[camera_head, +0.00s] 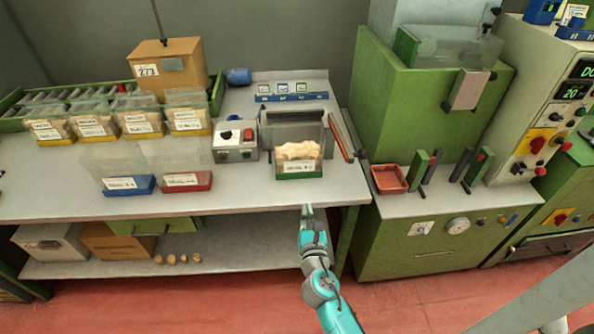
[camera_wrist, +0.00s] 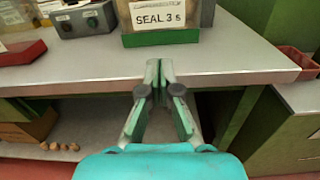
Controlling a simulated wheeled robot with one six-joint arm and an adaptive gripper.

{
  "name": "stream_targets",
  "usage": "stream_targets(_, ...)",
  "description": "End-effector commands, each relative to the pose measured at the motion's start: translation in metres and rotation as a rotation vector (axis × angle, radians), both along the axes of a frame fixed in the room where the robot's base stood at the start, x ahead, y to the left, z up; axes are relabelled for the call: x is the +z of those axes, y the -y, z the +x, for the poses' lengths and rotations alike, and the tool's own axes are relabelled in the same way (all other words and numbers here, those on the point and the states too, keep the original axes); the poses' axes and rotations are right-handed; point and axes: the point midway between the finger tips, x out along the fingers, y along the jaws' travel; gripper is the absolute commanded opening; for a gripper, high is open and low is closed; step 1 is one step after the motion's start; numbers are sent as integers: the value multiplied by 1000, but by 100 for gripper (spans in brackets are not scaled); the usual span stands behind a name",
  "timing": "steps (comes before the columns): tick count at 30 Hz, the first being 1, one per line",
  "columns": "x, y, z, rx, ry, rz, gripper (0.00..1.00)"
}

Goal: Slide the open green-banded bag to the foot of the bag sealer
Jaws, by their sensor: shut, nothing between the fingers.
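The open green-banded bag (camera_head: 299,150) stands upright near the right end of the workbench, clear-walled, with pale corks inside and a green band at its base.
Two clear bags with blue (camera_head: 128,185) and red (camera_head: 185,180) bases stand left. Several yellow-based bags (camera_head: 140,122) stand behind them. A red tray (camera_head: 388,179) sits on the green machine at right. The bench front near the bag is clear.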

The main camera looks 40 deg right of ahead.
Motion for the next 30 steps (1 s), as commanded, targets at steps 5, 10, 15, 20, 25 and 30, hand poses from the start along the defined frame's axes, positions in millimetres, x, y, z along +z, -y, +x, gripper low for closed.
stream_targets(5,5,8,10,-16,-18,-50,0)
stream_targets(10,5,20,26,-17,-17,-49,0)
stream_targets(15,5,37,52,-17,-15,-48,0)
stream_targets(20,5,52,76,-16,-15,-46,0)
stream_targets(25,5,68,99,-15,-17,-47,0)
stream_targets(30,5,78,114,-14,-17,-47,0)
